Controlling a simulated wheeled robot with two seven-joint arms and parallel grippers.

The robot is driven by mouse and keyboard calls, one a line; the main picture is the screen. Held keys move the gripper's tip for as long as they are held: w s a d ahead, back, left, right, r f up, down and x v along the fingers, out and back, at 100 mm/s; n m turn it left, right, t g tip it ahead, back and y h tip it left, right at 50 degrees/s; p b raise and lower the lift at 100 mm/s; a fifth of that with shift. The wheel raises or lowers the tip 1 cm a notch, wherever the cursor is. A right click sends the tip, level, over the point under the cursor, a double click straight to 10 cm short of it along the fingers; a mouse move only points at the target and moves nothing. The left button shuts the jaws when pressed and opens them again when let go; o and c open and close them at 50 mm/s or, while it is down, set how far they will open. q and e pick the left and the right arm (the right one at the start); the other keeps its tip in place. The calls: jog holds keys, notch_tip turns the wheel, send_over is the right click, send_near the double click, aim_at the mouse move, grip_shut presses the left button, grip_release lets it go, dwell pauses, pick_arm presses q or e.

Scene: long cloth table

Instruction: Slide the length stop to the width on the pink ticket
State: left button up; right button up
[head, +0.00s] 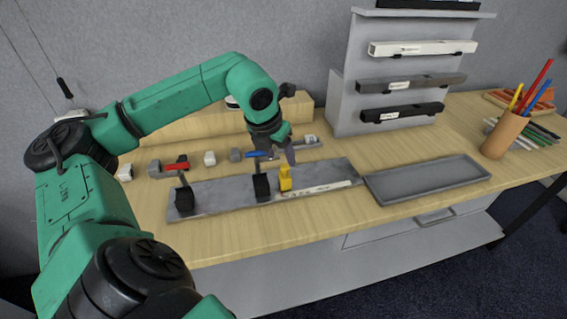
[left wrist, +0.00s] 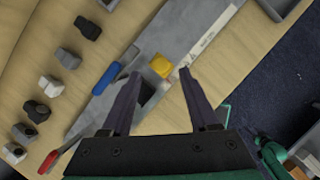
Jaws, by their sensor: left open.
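The yellow length stop (head: 285,178) stands on the long grey jig plate (head: 225,199), at the left end of a white marked strip (head: 325,188). In the left wrist view the stop (left wrist: 161,66) shows just beyond the gap between my fingertips. My left gripper (head: 284,158) is open and empty, above and behind the stop, pointing down. Its two dark fingers are spread apart in the wrist view (left wrist: 156,75). I cannot make out a pink ticket in either view. My right gripper is not in view.
Black clamps with a red handle (head: 176,166) and a blue handle (head: 259,154) stand on the plate left of the stop. Small blocks (head: 209,158) lie behind. A grey tray (head: 425,184) is at the right, near a pencil cup (head: 505,136) and a rack (head: 362,65).

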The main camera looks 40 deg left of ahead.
aim_at(285, 166)
pick_arm(q)
jog(key=x, duration=0.4)
jog(key=shift+d+f, duration=0.1)
grip_shut()
jog(key=shift+w, duration=0.1)
dwell(1.2)
